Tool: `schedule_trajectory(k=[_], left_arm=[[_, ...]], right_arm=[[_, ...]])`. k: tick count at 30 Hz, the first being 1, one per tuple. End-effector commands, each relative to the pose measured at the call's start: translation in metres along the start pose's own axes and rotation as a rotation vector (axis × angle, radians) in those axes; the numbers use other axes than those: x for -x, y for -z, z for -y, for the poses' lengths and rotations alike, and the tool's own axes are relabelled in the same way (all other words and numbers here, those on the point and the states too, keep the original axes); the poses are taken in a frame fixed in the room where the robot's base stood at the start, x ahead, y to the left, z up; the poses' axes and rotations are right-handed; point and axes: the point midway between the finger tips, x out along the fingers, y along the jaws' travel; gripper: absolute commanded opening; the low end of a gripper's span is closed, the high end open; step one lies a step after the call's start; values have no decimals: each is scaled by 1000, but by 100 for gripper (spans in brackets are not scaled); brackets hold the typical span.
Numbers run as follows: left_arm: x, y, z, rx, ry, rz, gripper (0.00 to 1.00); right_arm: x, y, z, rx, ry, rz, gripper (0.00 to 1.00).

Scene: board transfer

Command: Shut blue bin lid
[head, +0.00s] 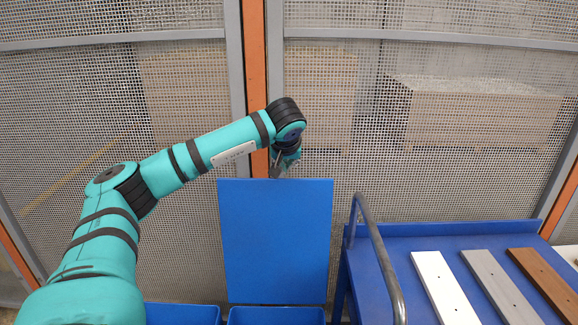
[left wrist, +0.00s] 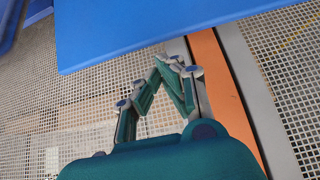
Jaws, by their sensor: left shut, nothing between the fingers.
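The blue bin (head: 277,316) is at the bottom middle of the head view, with only its top edge showing. Its blue lid (head: 276,240) stands upright, open, above the bin's rear edge. My left gripper (head: 279,172) is at the top edge of the lid, near its middle, partly hidden by the wrist. In the left wrist view the gripper (left wrist: 172,62) is shut and empty, its fingertips close to the edge of the blue lid (left wrist: 170,28). I cannot tell whether they touch it. My right gripper is not in view.
A blue cart (head: 440,243) with a grey handle (head: 378,255) stands to the right, carrying a white board (head: 443,288), a grey board (head: 499,286) and a brown board (head: 546,283). Another blue bin (head: 183,314) is at the left. A mesh fence (head: 330,110) stands behind.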

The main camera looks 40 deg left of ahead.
Motion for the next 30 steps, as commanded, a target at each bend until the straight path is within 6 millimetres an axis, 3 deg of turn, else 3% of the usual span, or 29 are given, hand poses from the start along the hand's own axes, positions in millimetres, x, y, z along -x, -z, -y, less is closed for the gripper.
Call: schedule_trajectory(k=[6, 12, 30], left_arm=[[-42, -1, 0, 0, 1, 4, 0], [-66, -1, -1, 0, -2, 3, 0], [-72, 2, 1, 1, -4, 2, 0]], right_arm=[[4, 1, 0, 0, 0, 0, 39], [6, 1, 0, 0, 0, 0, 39], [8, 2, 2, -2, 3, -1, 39]])
